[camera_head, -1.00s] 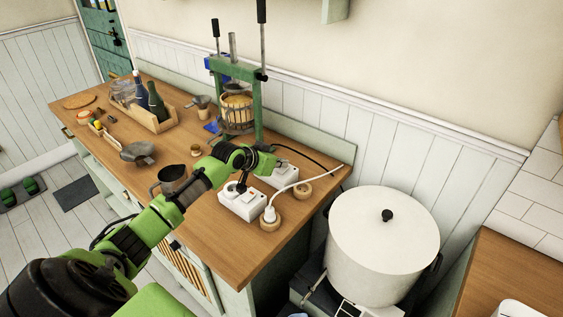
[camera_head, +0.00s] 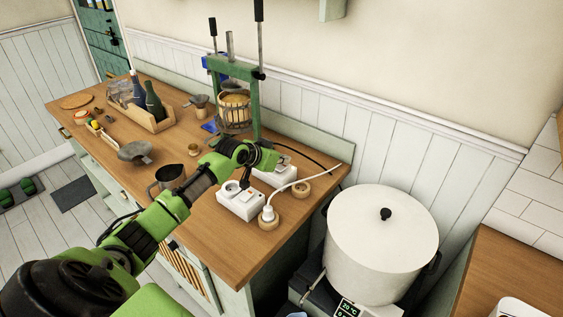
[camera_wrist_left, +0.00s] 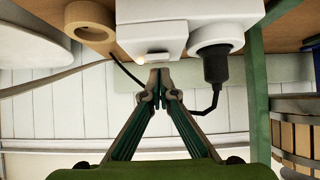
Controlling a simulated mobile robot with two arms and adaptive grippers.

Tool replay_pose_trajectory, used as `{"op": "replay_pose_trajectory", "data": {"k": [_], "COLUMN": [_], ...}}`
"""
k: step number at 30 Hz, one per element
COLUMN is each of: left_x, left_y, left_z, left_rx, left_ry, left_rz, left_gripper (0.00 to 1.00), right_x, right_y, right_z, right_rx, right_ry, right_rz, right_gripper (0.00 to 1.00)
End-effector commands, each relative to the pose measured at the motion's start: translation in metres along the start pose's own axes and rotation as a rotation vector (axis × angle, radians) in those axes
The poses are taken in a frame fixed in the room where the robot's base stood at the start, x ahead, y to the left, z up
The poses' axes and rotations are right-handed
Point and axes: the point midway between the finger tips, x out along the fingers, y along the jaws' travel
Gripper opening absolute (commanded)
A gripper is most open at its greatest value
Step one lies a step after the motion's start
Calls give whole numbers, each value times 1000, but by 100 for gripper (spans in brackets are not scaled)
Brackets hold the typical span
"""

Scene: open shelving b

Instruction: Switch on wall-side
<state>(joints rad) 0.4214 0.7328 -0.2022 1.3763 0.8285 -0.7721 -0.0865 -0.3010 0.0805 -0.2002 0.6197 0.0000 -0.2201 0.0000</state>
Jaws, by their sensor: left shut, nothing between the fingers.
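The white wall-side socket block (camera_head: 285,178) sits on the worktop behind a second white socket block (camera_head: 238,204). My left gripper (camera_head: 273,163) is over the wall-side block, partly hiding its top. In the left wrist view, my left gripper (camera_wrist_left: 160,73) is shut and empty. Its tips are right at the near face of a white block (camera_wrist_left: 158,38), close to the switch and a small warm glow (camera_wrist_left: 140,60). I cannot tell whether they touch. A black plug (camera_wrist_left: 215,66) sits in the socket beside it. My right gripper is not in view.
A white plug (camera_head: 268,214) and wooden rings (camera_head: 301,190) lie near the blocks. A green press (camera_head: 235,105) stands behind my arm. A lidded white pot (camera_head: 382,245) stands right of the worktop, above a lit display (camera_head: 347,308).

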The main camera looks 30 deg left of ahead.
Motion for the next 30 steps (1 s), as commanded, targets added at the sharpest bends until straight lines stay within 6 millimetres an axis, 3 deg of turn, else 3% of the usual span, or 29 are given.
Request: {"op": "replay_pose_trajectory", "data": {"k": [11, 21, 23, 30], "left_x": [-2, -24, -29, -73], "left_y": [0, 6, 5, 5], "left_z": [-4, -44, -38, -52], "left_rx": [0, -1, 2, 4], "left_ry": [-1, 0, 0, 0], "left_rz": [0, -1, -3, -4], "left_gripper": [0, 0, 0, 0], "right_x": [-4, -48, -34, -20], "right_y": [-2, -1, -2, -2], "right_z": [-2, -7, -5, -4], "right_rx": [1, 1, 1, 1], "right_ry": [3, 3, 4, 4], "right_rz": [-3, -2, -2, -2], "right_gripper": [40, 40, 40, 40]}}
